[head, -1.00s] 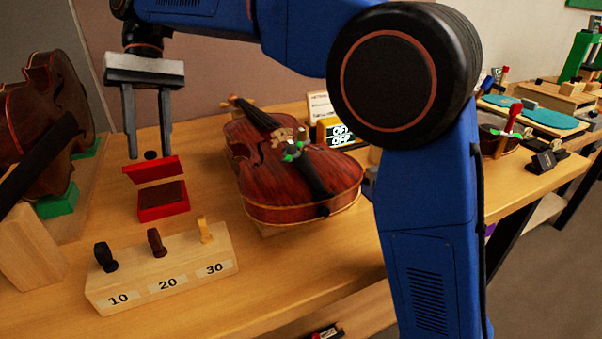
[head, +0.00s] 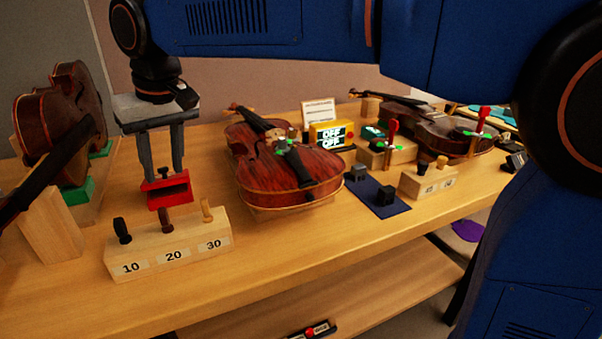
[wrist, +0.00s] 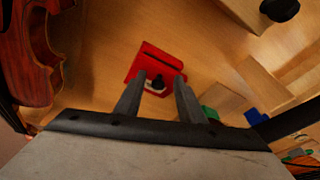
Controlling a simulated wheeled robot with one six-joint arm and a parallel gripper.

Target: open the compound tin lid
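The red compound tin (head: 172,203) stands on the bench behind the numbered peg block, with dark contents or interior showing at its front. Its red lid (head: 150,184) is raised at the front, leaving a dark gap above the base. The lid has a small black knob (wrist: 157,83), seen in the wrist view. My gripper (head: 163,175) points down over the lid. Its two fingers stand apart on either side of the knob, with clear space beside it in the wrist view (wrist: 158,80). Whether a fingertip touches the lid cannot be told.
The peg block (head: 170,255), marked 10, 20 and 30, stands in front of the tin. A violin (head: 290,178) lies to the right. Another leans at the left (head: 62,115) near green blocks (head: 78,192). The bench front is clear.

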